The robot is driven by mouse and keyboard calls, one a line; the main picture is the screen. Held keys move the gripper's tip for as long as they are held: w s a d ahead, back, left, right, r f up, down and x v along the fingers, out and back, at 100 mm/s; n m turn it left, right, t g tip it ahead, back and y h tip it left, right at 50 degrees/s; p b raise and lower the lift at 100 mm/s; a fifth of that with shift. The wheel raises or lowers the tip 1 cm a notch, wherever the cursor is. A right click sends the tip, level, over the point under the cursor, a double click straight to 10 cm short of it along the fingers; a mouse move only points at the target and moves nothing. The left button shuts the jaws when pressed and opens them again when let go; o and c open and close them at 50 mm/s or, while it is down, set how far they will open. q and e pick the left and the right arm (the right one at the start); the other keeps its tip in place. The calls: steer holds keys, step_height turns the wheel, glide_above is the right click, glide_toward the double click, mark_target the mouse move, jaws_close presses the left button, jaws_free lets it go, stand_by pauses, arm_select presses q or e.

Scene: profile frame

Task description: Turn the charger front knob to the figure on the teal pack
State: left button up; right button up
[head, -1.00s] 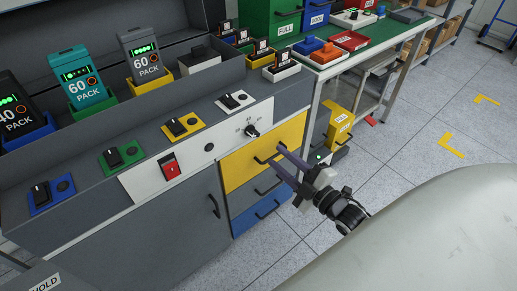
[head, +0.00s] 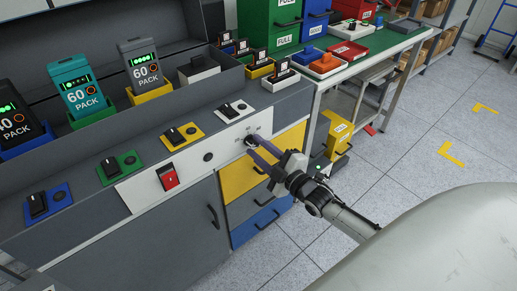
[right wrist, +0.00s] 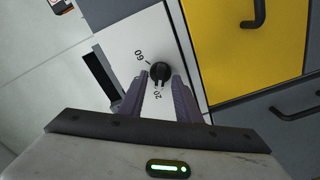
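The teal pack (head: 82,92) stands in a green holder at the left and shows the figure 60. The charger's front knob (head: 249,140) is black and sits on the white front panel (head: 137,187); it also shows in the right wrist view (right wrist: 159,71). There the figures 60 and 20 are readable beside it; other marks are hidden. Its bar appears to point towards the 20. My right gripper (head: 252,148) is open, its purple fingertips on either side of the knob with gaps; contact is not visible. My left gripper is not in view.
A red switch (head: 168,177) and a dark round button (head: 208,157) share the panel. Black knobs on coloured plates line the sloped top. A yellow drawer (head: 240,176) with a handle lies just below my right gripper. Another 60 pack (head: 141,65) and a 40 pack stand beside the teal one.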

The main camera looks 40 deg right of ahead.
jaws_close()
steer(key=shift+m, duration=0.3)
steer(key=m+p, duration=0.1)
steer(key=m, duration=0.4)
steer(key=shift+r+p, duration=0.15)
steer(key=shift+p, duration=0.2)
steer(key=m, duration=0.5)
steer(key=shift+d+m+p, duration=0.1)
steer(key=shift+m+p, duration=0.2)
steer(key=shift+m, duration=0.1)
steer(key=m, duration=0.6)
steer(key=shift+d, duration=0.15)
steer(key=m+b, duration=0.1)
steer(key=m, duration=0.5)
steer(key=shift+f, duration=0.2)
steer(key=shift+d+m, duration=0.1)
steer(key=shift+m, duration=0.4)
jaws_free()
